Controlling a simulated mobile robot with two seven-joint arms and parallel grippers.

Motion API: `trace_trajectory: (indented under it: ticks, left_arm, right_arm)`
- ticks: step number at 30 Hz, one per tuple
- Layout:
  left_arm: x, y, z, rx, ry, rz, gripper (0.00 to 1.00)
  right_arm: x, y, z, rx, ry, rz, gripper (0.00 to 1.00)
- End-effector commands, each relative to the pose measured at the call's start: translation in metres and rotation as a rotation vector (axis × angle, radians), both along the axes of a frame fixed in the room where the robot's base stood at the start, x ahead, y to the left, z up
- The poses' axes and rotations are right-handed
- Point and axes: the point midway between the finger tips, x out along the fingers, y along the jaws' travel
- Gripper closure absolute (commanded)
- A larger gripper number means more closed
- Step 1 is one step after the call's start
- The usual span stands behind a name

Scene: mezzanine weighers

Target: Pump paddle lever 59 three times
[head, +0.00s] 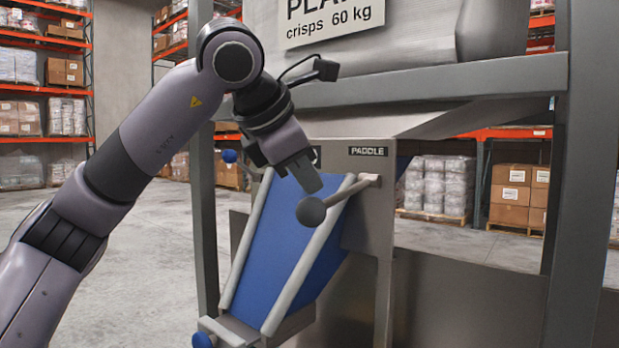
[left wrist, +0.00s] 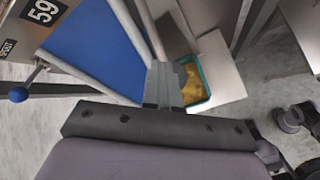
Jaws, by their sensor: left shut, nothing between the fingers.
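The paddle lever (head: 345,194) is a pale rod with a dark grey ball knob (head: 311,212). It comes out of the grey panel labelled PADDLE (head: 368,152) in the head view and points left, towards me. My left gripper (head: 313,186) is shut and empty, its fingertips just above the knob; I cannot tell if they touch it. In the left wrist view the shut fingers (left wrist: 163,80) point over the chute's edge, and I cannot make out the knob there. The number plate 59 (left wrist: 43,10) shows at the upper left. My right gripper is not in view.
A blue chute (head: 278,245) with pale rails slopes down beside the lever. Blue knobs (head: 229,156) (head: 203,340) stand at its left. A teal tray with yellow contents (left wrist: 207,97) lies below. A grey frame post (head: 573,170) stands right.

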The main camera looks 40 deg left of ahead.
Motion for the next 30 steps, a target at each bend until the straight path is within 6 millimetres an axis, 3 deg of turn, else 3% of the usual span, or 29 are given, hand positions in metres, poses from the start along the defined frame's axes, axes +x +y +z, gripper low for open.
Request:
trace_trajectory:
  ticks: [30]
  left_arm:
    - [0.000,0.000,-0.015,0.001,0.004,0.001,1.00]
  right_arm:
    - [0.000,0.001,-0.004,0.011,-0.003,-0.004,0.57]
